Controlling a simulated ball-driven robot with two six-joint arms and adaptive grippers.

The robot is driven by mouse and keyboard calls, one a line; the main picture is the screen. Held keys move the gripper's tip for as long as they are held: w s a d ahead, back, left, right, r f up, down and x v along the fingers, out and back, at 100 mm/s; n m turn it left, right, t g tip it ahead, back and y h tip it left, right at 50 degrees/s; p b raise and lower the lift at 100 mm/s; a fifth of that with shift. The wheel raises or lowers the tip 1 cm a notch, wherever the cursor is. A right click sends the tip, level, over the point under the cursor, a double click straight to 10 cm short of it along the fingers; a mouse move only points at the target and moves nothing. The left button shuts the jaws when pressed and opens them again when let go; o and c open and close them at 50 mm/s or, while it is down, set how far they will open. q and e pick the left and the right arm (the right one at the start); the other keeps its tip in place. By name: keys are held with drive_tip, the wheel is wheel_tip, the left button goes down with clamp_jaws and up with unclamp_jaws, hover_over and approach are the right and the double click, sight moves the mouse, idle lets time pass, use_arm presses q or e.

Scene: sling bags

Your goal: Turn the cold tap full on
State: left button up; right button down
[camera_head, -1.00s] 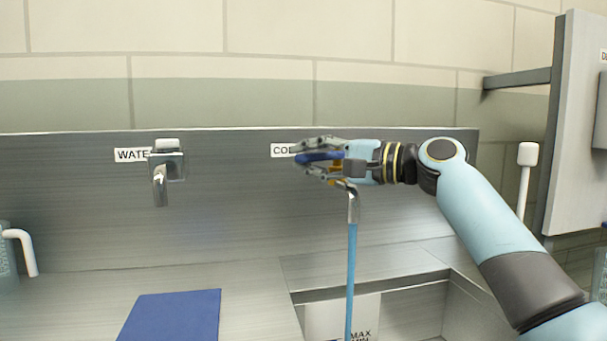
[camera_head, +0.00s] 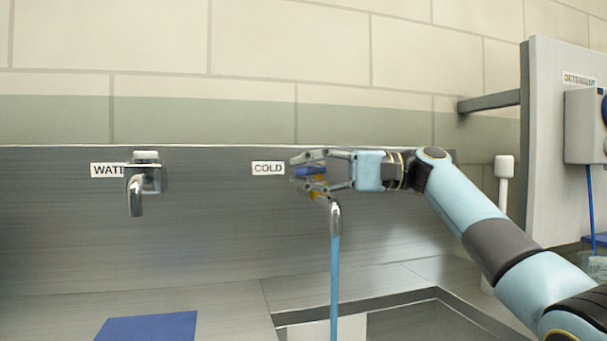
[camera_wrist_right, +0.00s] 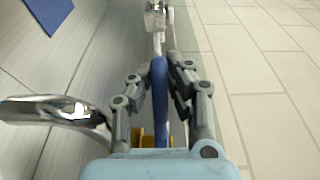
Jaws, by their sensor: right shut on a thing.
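The cold tap has a blue lever handle (camera_head: 310,171), a brass-coloured body and a chrome spout (camera_head: 335,215). A blue stream of water (camera_head: 335,290) runs down from the spout. My right gripper (camera_head: 300,171) is shut on the blue handle from the right. In the right wrist view, the handle (camera_wrist_right: 159,95) stands between the two fingers (camera_wrist_right: 157,75), with the spout (camera_wrist_right: 50,108) to the left. The COLD label (camera_head: 268,168) is on the steel panel just left of the fingertips. My left gripper is out of view.
A second chrome tap (camera_head: 144,180) by the WATER label is on the left, with no stream showing. A blue mat (camera_head: 150,326) lies on the counter. A white upright (camera_head: 503,180) and a panel with a detergent dispenser (camera_head: 585,125) are on the right.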

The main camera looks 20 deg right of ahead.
drive_tip(key=shift+f, duration=0.15)
drive_tip(key=c, duration=1.3)
unclamp_jaws()
